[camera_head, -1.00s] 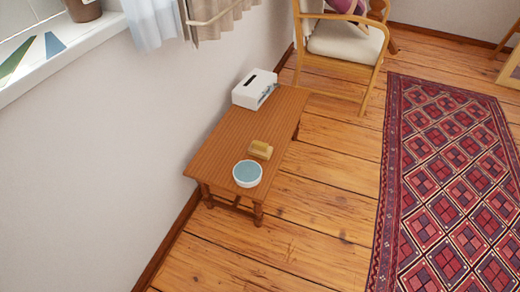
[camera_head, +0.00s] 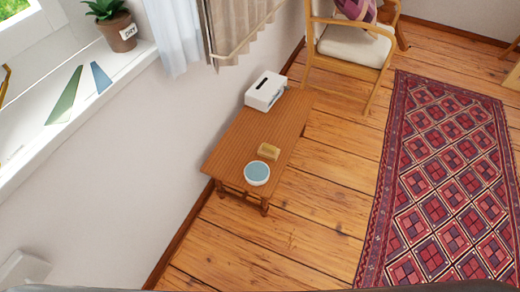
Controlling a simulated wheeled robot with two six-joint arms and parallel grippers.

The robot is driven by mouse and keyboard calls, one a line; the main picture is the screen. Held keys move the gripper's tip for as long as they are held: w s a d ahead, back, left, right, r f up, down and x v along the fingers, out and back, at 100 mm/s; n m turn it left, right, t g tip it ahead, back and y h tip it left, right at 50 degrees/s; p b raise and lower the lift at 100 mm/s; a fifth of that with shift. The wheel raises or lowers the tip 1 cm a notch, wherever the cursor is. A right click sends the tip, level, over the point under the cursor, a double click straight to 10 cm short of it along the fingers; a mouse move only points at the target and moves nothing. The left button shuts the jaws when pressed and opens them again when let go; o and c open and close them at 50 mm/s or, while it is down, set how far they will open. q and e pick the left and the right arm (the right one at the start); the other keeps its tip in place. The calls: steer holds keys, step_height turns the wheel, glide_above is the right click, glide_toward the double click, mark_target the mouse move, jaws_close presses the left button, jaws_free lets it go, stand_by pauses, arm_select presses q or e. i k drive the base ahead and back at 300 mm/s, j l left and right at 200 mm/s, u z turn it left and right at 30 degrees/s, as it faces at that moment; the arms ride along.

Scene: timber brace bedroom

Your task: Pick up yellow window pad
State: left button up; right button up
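A small yellow-tan block (camera_head: 268,151) lies on the wooden side table (camera_head: 245,135), just behind a white bowl with a blue inside (camera_head: 257,173). A thin yellow-orange piece (camera_head: 4,82) shows at the left picture edge by the windowsill, mostly cut off. I cannot tell which of the two is the yellow window pad. A green wedge-shaped piece (camera_head: 65,97) and a smaller blue one (camera_head: 101,77) are on the white windowsill (camera_head: 30,148). Neither of my grippers is in view.
A white box with a dark slot (camera_head: 265,91) stands at the table's far end. A potted plant (camera_head: 119,32) is on the sill beside the curtains (camera_head: 228,28). A cushioned armchair (camera_head: 354,45) stands beyond. Wooden floor lies between table and red rug (camera_head: 440,170).

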mark_target(268, 151)
steer(key=i+l+u, duration=0.1)
steer(key=u, duration=0.3)
steer(key=i+l+u, duration=0.1)
steer(key=l+u, duration=0.15)
steer(key=u, duration=0.2)
steer(key=l+u, duration=0.2)
steer(key=u, duration=0.2)
steer(key=i+l+u, duration=0.1)
steer(key=l+u, duration=0.15)
steer(key=u, duration=0.15)
